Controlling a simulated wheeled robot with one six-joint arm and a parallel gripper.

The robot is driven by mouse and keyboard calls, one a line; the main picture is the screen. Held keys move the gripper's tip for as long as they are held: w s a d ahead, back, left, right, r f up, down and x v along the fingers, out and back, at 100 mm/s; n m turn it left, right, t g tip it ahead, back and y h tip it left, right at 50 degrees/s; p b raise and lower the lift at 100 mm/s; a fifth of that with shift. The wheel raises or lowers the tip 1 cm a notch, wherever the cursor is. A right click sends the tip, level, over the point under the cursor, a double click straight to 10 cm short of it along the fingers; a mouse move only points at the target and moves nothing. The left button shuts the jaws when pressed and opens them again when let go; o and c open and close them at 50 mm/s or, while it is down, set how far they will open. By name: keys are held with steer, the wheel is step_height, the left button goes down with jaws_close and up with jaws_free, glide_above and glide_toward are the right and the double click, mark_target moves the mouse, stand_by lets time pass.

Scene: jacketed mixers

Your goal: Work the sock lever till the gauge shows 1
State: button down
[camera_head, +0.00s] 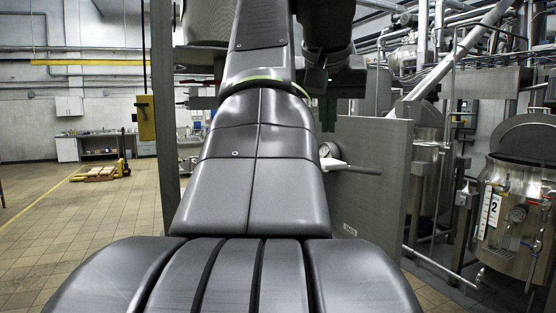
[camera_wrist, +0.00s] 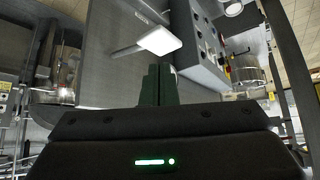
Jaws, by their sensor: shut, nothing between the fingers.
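The lever, with a white flat sleeve on a thin grey rod (camera_wrist: 160,40), sticks out from a grey panel in the wrist view. In the head view the lever (camera_head: 352,169) shows right of my arm, pointing right. A round pale-faced gauge (camera_head: 326,149) sits just above it, partly hidden by my arm; its reading is too small to tell. My gripper's dark green fingers (camera_wrist: 158,85) are shut and empty, just short of the white sleeve in the wrist picture. I cannot tell whether they touch it. In the head view the fingers (camera_head: 327,115) hang above the gauge.
The upright grey panel (camera_head: 370,205) stands close right of my arm. A grey box with knobs (camera_wrist: 207,45) is beside the lever in the wrist view. Steel vessels and pipes (camera_head: 515,205) fill the right. The tiled floor (camera_head: 90,225) at left is largely open.

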mark_target(328, 161)
steer(key=shift+x, duration=3.55)
step_height(328, 161, down, 5)
steer(key=b, duration=0.3)
steer(key=shift+a+r, duration=0.1)
steer(key=shift+r, duration=0.1)
steer(key=shift+s+r, duration=0.1)
